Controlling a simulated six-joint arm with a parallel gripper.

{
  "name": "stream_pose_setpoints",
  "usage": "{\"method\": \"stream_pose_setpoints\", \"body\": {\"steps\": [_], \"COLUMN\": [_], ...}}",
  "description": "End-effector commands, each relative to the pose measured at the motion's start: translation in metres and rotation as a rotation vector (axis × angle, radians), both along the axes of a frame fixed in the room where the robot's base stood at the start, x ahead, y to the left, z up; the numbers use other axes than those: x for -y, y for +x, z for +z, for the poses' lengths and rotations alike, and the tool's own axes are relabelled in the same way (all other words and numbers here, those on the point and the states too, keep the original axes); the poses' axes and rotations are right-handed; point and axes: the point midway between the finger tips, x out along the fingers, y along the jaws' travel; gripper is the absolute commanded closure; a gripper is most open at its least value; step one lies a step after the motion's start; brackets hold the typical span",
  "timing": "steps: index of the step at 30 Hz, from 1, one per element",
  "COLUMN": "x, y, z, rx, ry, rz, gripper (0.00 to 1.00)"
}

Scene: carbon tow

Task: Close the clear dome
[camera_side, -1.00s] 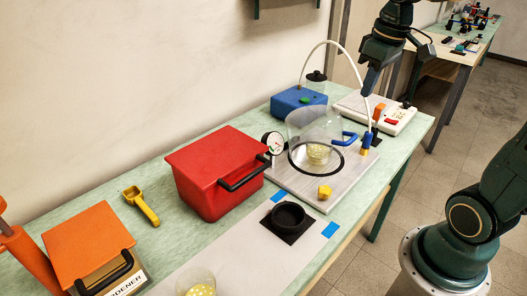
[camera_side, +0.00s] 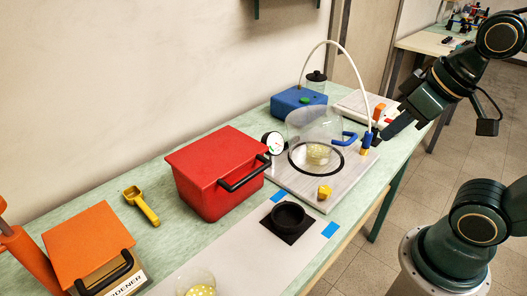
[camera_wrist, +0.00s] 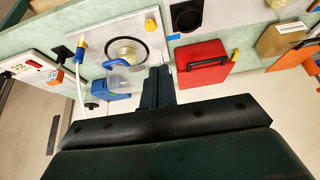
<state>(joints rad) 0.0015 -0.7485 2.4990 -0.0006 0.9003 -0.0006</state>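The clear dome (camera_side: 314,122) stands tilted up over a black ring (camera_side: 292,165) on the grey base plate (camera_side: 318,199), with its blue handle (camera_side: 349,138) at the right. A yellow dotted piece in a small dish (camera_side: 317,153) sits inside the ring. The wrist view also shows the ring (camera_wrist: 148,48) and the blue handle (camera_wrist: 117,63), though the dome is faint there. My gripper (camera_side: 382,138) is right of the dome, beside the blue-and-yellow valve, apart from the handle. Its fingers (camera_wrist: 158,72) look together and empty in the wrist view.
The valve (camera_side: 366,142) and a white hose (camera_side: 352,65) stand close to my gripper. A yellow knob (camera_side: 325,192) is on the plate's front. A gauge (camera_side: 273,143), red box (camera_side: 215,175) and blue box (camera_side: 298,102) flank the plate. The space over the table's front edge is free.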

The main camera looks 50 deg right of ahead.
Motion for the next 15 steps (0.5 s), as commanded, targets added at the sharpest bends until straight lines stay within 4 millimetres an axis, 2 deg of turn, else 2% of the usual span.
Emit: {"method": "stream_pose_setpoints", "body": {"steps": [8,15], "x": [0.001,0.013], "y": [0.002,0.018], "z": [0.002,0.011], "rx": [-0.006,-0.067], "ry": [0.007,0.052], "rz": [-0.021,-0.174], "gripper": [1.0,1.0]}}
